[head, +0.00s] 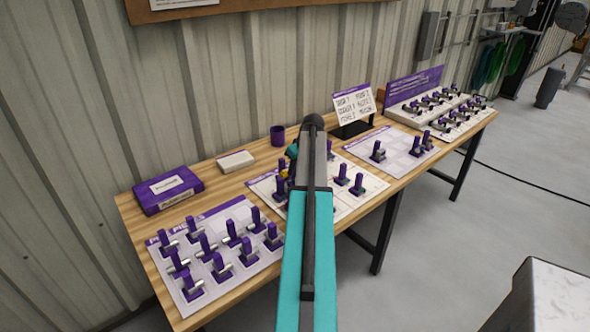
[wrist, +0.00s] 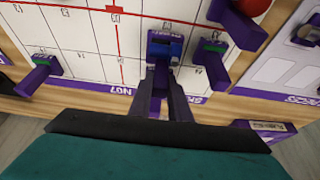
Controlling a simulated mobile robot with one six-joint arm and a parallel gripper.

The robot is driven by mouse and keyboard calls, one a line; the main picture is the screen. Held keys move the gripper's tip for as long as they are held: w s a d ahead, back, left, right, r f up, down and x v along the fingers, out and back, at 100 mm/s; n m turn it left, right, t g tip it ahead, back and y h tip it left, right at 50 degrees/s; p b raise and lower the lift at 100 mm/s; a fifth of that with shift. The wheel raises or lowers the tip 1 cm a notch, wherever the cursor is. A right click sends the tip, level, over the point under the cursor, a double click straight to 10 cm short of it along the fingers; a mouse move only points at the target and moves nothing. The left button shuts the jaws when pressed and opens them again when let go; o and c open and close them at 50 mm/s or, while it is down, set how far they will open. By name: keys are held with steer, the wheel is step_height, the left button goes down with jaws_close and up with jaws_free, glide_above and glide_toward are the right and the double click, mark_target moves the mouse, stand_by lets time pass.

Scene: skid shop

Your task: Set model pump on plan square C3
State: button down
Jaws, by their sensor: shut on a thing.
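My gripper (wrist: 163,98) is shut on the purple post of a small model with a blue part on a dark base (wrist: 165,45), presumably the model pump. In the wrist view it is over the lower middle of the white plan board, beside a red grid line; I cannot tell whether it touches the board. The plan board (wrist: 84,62) has a printed grid with square labels too small to read. In the head view my arm crosses the plan board (head: 372,186) and hides its middle, my gripper and the held model.
Green-marked purple models stand left (wrist: 40,72) and close to the right (wrist: 212,58) of the held one. A purple piece with a red ball (wrist: 240,22) is at upper right. A sheet of several models (head: 215,287) lies at the bench's near end; another sheet (head: 400,147) lies beyond the plan.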

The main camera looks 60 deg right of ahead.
steer(key=shift+f+b, duration=0.3)
steer(key=shift+f, duration=0.35)
stand_by(0.7)
steer(key=c, duration=1.6)
jaws_free()
steer(key=shift+o, duration=0.2)
steer(key=shift+r+p, duration=0.35)
steer(key=shift+r, duration=0.35)
steer(key=shift+r+p, duration=1.55)
steer(key=shift+r, duration=1.85)
steer(key=shift+s, duration=0.1)
